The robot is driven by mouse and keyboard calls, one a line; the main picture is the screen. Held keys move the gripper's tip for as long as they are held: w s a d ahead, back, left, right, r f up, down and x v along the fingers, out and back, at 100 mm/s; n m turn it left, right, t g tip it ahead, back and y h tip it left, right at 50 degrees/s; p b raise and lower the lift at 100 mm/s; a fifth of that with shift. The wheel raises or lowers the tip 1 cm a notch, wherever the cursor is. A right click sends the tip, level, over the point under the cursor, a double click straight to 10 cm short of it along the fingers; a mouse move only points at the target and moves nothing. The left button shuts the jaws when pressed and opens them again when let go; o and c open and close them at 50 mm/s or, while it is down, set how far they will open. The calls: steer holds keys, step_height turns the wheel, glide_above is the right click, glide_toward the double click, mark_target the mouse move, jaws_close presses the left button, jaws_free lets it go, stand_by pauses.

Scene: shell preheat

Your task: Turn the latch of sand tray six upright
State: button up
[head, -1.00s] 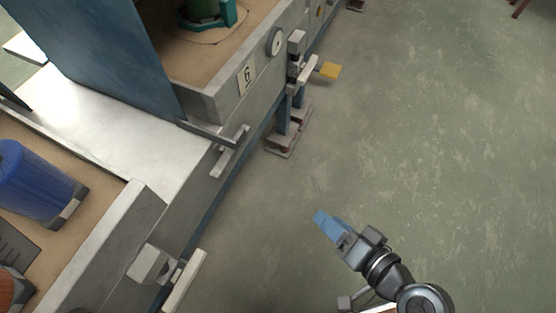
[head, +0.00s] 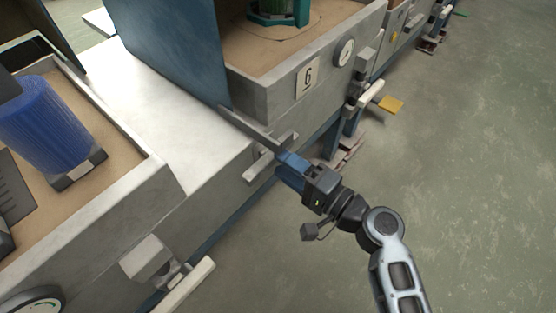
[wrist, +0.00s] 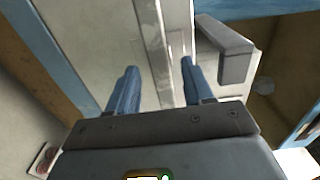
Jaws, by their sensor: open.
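Sand tray six (head: 262,100) is a grey-walled box of sand with a "6" plate (head: 307,77) on its front. A pale bar (head: 370,94), which looks like its latch, sits tilted on the front below a gauge, beside a yellow tab. A grey bar handle (head: 270,157) sits at the tray's left end, also slanted in the picture. My gripper (head: 289,168) is open, its blue fingers close to this grey handle in the head view; I cannot tell whether they touch. In the wrist view my gripper (wrist: 157,78) has a pale vertical strip behind the gap between its fingers.
A nearer tray (head: 150,185) holds a blue ribbed cylinder (head: 45,125) and has a similar pale bar (head: 187,287). A yellow tab (head: 391,104) sticks out below tray six. A grey block (wrist: 226,48) stands right of my fingers in the wrist view. The floor at right is clear.

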mark_target(270, 155)
steer(key=shift+x, duration=1.3)
steer(key=shift+c, duration=0.4)
jaws_close()
